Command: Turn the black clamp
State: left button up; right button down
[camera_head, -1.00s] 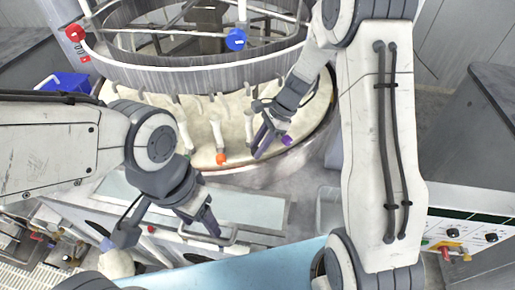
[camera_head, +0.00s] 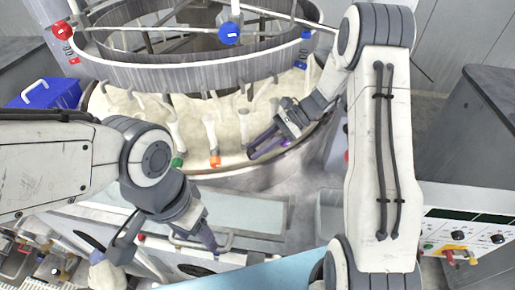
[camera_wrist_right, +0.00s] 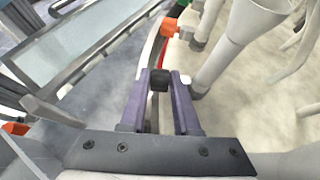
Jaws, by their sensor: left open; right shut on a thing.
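The black clamp (camera_wrist_right: 159,80) is a small dark block at the rim of the round polishing machine. In the right wrist view it sits between the purple-grey fingertips of my right gripper (camera_wrist_right: 160,82), which is shut on it. In the head view my right gripper (camera_head: 264,145) is at the front right of the platen rim, and the clamp cannot be made out there. My left gripper (camera_head: 208,238) is open and empty, low in front of the machine, away from the clamp.
The pale platen (camera_head: 236,124) carries several upright white posts. An orange-tipped handle (camera_head: 215,162) and a green-tipped one (camera_head: 177,162) stand left of my right gripper. A blue bin (camera_head: 48,93) is at left, and a control panel (camera_head: 470,240) at right.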

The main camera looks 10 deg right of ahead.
jog(key=shift+r, duration=0.1)
jog(key=c, duration=0.6)
grip_release()
jog(key=shift+c, duration=0.2)
jog(key=s+d+r+b, duration=0.5)
jog(key=s+d+r, duration=0.2)
jog(key=r, duration=0.4)
jog(key=shift+s+d, duration=0.35)
jog(key=shift+d, duration=0.55)
